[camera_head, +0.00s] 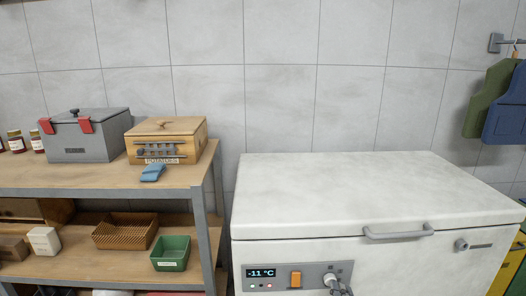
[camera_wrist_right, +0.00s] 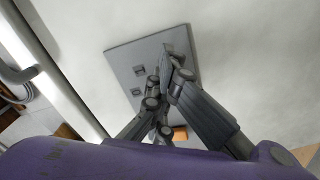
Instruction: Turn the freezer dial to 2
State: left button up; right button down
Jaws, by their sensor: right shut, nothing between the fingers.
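The white chest freezer (camera_head: 350,190) stands at the right in the head view. Its grey control panel (camera_head: 312,270) on the front has a display (camera_head: 261,272) reading -11 °C and an orange switch (camera_head: 296,279). My right gripper (camera_head: 335,284) is at the panel's right part, over the dial area. The dial is mostly hidden there and its setting cannot be read. In the right wrist view the right gripper (camera_wrist_right: 168,62) is shut and empty in front of the grey panel (camera_wrist_right: 125,52); I cannot tell whether it touches the dial. My left gripper is not in view.
A freezer lid handle (camera_head: 398,234) and a lock (camera_head: 461,245) are to the right of the panel. A shelf (camera_head: 90,180) at the left holds a grey box (camera_head: 85,145), a wooden potato box (camera_head: 165,140) and a green bin (camera_head: 171,254). Aprons (camera_head: 505,110) hang at the right.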

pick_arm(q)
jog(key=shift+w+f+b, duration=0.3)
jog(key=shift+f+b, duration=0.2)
pick_arm(e)
jog(key=shift+w+a+f, duration=0.3)
jog(key=shift+a+f, duration=0.25)
jog(key=shift+a, duration=0.35)
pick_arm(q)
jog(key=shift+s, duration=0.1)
pick_arm(e)
jog(key=shift+f, duration=0.1)
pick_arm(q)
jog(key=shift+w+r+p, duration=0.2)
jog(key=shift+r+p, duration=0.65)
pick_arm(e)
jog(key=s+d, duration=0.1)
jog(key=s, duration=0.5)
jog(key=shift+s+f, duration=0.15)
jog(key=shift+f, duration=0.2)
